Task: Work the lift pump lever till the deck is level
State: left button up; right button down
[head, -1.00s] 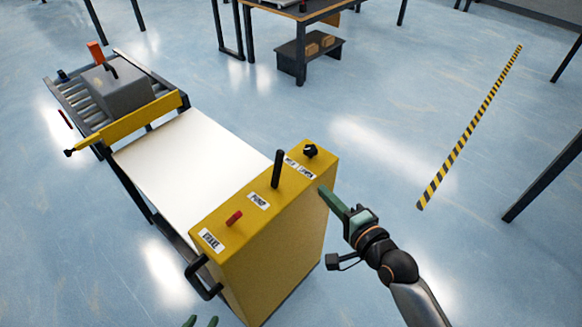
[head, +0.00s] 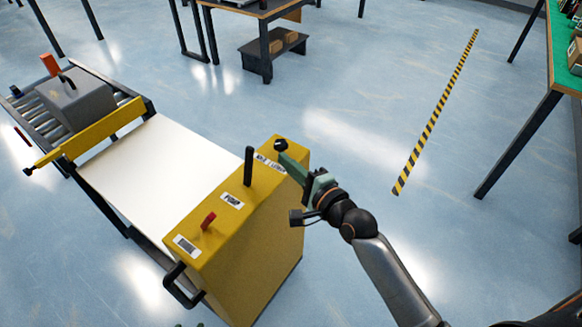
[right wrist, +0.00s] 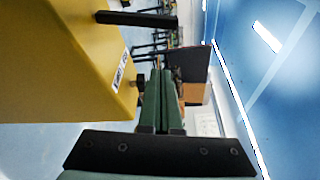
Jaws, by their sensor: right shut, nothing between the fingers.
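The yellow pump housing (head: 250,240) stands beside the white deck (head: 160,165). The black pump lever (head: 249,166) stands nearly upright on its top, behind the PUMP label (head: 231,200). It crosses the top of the right wrist view (right wrist: 135,18). A black knob (head: 281,145) sits at the housing's far end, beside a partly covered label. My right gripper (head: 284,158) is shut and empty, its tips close to the knob; contact is unclear. The shut fingers (right wrist: 159,85) also show in the wrist view. Only slivers of my left gripper show at the bottom edge.
A red lever (head: 208,221) and a black side handle (head: 180,290) are on the housing's near end. A yellow bar (head: 105,128) separates the deck from a roller conveyor (head: 38,112) carrying a grey case (head: 80,100). Floor right of the housing is clear up to the striped strip (head: 437,110).

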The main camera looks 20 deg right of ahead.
aim_at(248, 167)
jog(key=x, duration=0.6)
jog(key=shift+w+a, duration=0.15)
jog(key=shift+s+a+r, duration=0.2)
jog(key=shift+s+a, duration=0.3)
jog(key=shift+s+a+r, duration=0.2)
jog(key=shift+s+a, duration=0.25)
jog(key=shift+s+a+r, duration=0.1)
jog(key=shift+s+a, duration=0.1)
jog(key=shift+a, duration=0.05)
jog(key=shift+s+a, duration=0.15)
